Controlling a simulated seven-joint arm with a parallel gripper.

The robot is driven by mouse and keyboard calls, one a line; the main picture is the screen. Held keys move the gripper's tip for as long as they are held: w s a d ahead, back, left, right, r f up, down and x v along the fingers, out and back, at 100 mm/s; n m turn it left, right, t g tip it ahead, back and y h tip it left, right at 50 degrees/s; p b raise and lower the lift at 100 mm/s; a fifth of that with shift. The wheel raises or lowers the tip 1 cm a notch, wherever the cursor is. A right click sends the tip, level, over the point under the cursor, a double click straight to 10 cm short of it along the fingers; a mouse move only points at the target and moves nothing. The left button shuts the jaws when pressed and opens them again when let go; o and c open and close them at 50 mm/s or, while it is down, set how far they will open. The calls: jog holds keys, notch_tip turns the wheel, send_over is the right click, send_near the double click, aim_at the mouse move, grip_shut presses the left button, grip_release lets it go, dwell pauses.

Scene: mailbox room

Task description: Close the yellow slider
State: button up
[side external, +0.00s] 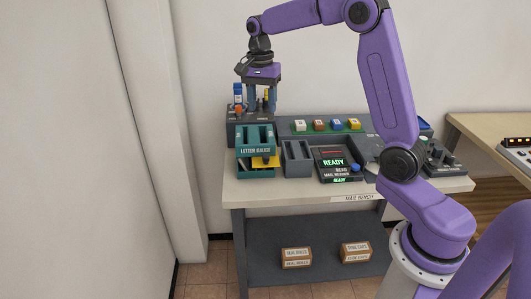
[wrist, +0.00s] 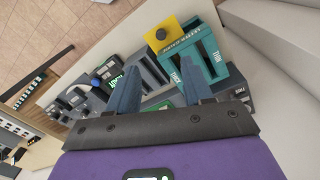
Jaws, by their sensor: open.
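The yellow slider (side external: 265,161) sticks out to the right and front of the teal letter gauge (side external: 255,138) at the left end of the bench. In the wrist view the slider (wrist: 157,42) is a yellow plate with a dark round knob, standing out past the edge of the teal gauge (wrist: 204,55). My gripper (side external: 261,100) points down above and behind the gauge, higher than the slider and apart from it. Its two blue-grey fingers (wrist: 160,62) are spread with nothing seen held between them.
A grey slotted holder (side external: 298,158) and a black mail reader with a green READY display (side external: 335,163) stand right of the gauge. Behind, a dark unit (side external: 236,128) carries small upright items close to my fingers. Coloured blocks (side external: 320,126) line the back.

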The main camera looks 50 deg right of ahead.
aim_at(266, 156)
jog(key=shift+m, duration=0.3)
jog(key=f, duration=1.1)
jog(key=d+f, duration=0.1)
jog(key=f, duration=0.5)
jog(key=shift+s+d+f, duration=0.1)
jog(key=shift+f, duration=0.15)
